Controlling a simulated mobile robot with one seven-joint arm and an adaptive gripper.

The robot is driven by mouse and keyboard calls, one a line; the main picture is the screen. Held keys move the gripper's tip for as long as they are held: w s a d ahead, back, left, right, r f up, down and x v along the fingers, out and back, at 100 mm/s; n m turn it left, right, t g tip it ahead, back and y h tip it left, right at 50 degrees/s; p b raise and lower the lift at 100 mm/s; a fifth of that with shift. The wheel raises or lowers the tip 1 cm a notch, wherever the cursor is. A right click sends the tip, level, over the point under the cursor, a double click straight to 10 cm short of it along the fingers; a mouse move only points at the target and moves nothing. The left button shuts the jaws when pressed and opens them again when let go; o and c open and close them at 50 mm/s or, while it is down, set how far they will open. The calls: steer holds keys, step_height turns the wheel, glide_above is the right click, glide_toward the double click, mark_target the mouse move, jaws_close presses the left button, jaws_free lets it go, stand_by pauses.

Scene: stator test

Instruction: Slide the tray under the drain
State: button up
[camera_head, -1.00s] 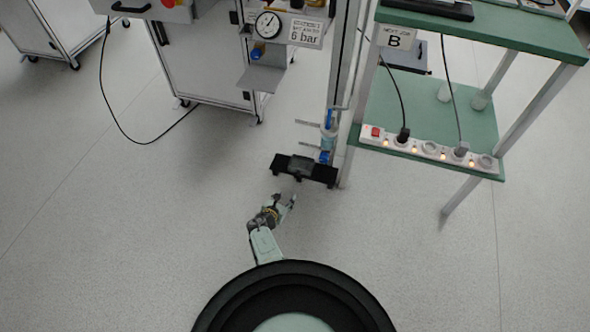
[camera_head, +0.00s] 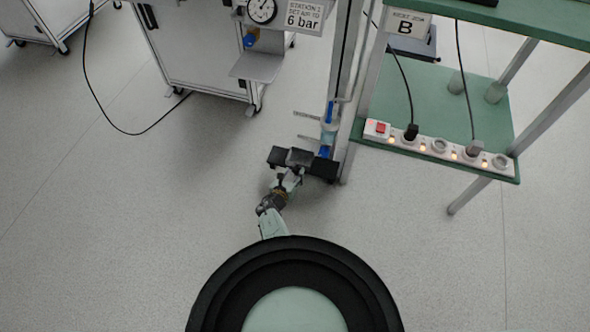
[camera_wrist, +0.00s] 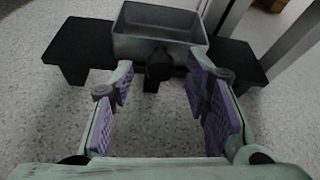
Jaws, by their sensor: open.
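The tray is a small grey open box with a dark round knob on its near side. In the wrist view the tray (camera_wrist: 158,22) looks empty and rests on a black shelf (camera_wrist: 85,42). In the head view the tray (camera_head: 300,157) sits left of the clear bowl with blue parts (camera_head: 328,134); its blue lower end, likely the drain (camera_head: 325,151), is just right of the tray. My gripper (camera_wrist: 160,78) is open, with its purple-padded fingers either side of the knob (camera_wrist: 159,66), apart from it. In the head view my gripper (camera_head: 289,177) is at the tray's near side.
A metal upright (camera_head: 341,80) stands behind the shelf. A green two-level table (camera_head: 450,110) with a power strip (camera_head: 440,148) is to the right. A white cabinet (camera_head: 200,55) and a gauge (camera_head: 261,9) are at the back left.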

steer(key=shift+w+d+f, duration=0.1)
steer(key=shift+w, duration=0.15)
steer(key=shift+s, duration=0.1)
steer(key=shift+c, duration=0.3)
jaws_close()
stand_by(0.4)
